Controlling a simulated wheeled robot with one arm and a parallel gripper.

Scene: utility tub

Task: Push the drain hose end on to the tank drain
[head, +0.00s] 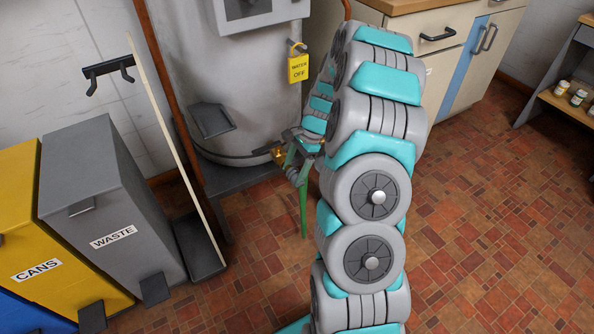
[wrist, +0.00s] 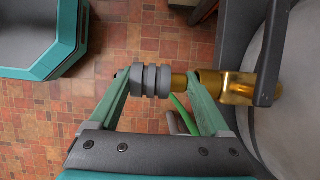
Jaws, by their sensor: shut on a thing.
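The hose end, a grey ribbed collar (wrist: 151,81) with a brass-coloured piece on its right, sits between the two teal fingers of my gripper (wrist: 158,84). The brass tank drain (wrist: 238,86) is just right of it, roughly in line. The right fingertip lies by the narrow space between them, so I cannot tell whether they touch. A green hose (wrist: 184,114) shows below the hose end. In the head view, my gripper (head: 293,167) is low by the tank (head: 240,110), beside the brass drain (head: 279,155), and the green hose (head: 303,212) hangs below. My arm hides part of this area.
A cabinet (head: 440,60) is behind my arm. The tiled floor (head: 490,215) on the right is clear.

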